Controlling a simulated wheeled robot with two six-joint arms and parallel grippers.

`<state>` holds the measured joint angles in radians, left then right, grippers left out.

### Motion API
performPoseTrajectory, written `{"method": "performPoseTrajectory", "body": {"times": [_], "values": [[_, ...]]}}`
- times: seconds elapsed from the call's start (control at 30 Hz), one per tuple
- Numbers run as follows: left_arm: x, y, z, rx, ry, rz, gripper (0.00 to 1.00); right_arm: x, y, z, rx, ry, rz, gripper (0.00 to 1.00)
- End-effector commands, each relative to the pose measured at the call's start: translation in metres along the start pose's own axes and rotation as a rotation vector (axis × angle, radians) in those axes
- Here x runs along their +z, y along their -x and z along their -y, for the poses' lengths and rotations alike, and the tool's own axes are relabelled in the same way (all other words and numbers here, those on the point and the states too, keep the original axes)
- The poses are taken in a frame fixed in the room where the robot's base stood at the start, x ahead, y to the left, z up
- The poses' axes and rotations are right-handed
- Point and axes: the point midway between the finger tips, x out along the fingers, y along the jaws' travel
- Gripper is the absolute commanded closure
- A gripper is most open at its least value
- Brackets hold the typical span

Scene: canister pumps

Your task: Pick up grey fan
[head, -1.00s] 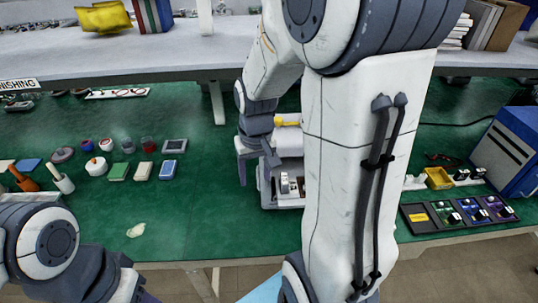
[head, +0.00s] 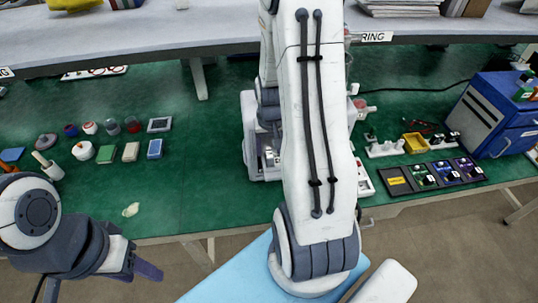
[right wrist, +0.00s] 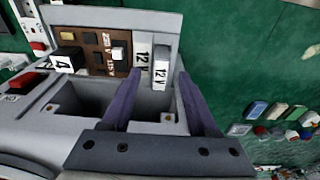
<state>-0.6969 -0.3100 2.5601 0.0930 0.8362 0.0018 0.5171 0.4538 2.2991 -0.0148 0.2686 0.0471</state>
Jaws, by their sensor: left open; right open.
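No part is clearly recognisable as a grey fan in these views. My right gripper (right wrist: 160,74) is open over a grey housing (right wrist: 60,125) with an open hollow. A pale block marked "12 V" (right wrist: 161,66) shows between its fingertips; I cannot tell whether they touch it. In the head view the pale housing (head: 249,130) is partly behind my right arm, which largely hides the right gripper. A small round grey piece (head: 46,141) lies on the green bench at the left. My left gripper (head: 148,271) is open and looks empty, low in front of the bench.
Several small pots and flat blocks, including a blue block (head: 155,149), stand on the left of the green bench (head: 200,205). At the right are a dark tray (head: 398,181), a yellow bin (head: 415,143) and a blue cabinet (head: 490,115). A shelf (head: 130,40) crosses above.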

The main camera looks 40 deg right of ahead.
Motion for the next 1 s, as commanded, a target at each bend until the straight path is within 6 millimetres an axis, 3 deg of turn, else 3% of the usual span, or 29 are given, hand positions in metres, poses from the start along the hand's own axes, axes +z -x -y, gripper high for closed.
{"method": "performPoseTrajectory", "body": {"times": [0.2, 0.47, 0.63, 1.0], "values": [[0.0, 0.007, -0.001, 0.0, -0.001, 0.0, 0.5, 0.0, -0.022, 0.0, 0.001, 0.001, 0.002, 0.4], [0.0, 0.006, -0.001, 0.0, -0.001, 0.0, 0.5, 0.0, -0.024, 0.0, 0.001, 0.0, -0.001, 0.4], [0.0, 0.006, -0.001, 0.0, -0.001, 0.0, 0.5, 0.0, -0.024, 0.0, 0.001, 0.0, -0.001, 1.0], [0.0, 0.006, 0.0, 0.0, -0.001, 0.0, 0.5, -0.001, -0.023, 0.0, 0.001, 0.0, -0.002, 1.0]]}}
